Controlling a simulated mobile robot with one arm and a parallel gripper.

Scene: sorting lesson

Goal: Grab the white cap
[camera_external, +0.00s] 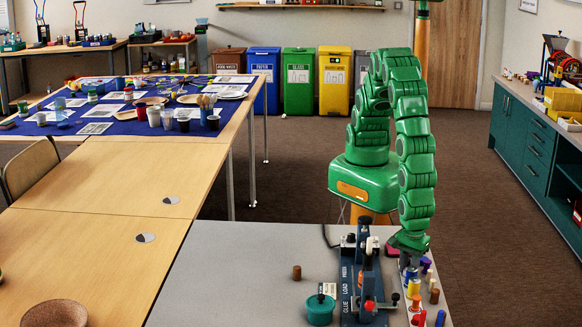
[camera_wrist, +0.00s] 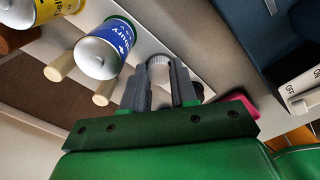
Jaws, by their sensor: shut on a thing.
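A small white cap (camera_wrist: 158,62) with a ridged edge shows between my fingertips in the wrist view. My gripper (camera_wrist: 160,78) is shut on it, with one dark grey finger on each side. In the external view my gripper (camera_external: 408,258) points down at the right side of the grey table, among small coloured items. I cannot make out the white cap there. The lower part of the cap is partly hidden by the fingers in the wrist view.
A blue-labelled can (camera_wrist: 104,48) and wooden pegs (camera_wrist: 60,67) stand close left of my fingers. A pink item (camera_wrist: 238,103) lies to the right. A dark blue press (camera_external: 349,290) and a teal pot (camera_external: 320,311) stand left of my gripper. The grey table's left part is clear.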

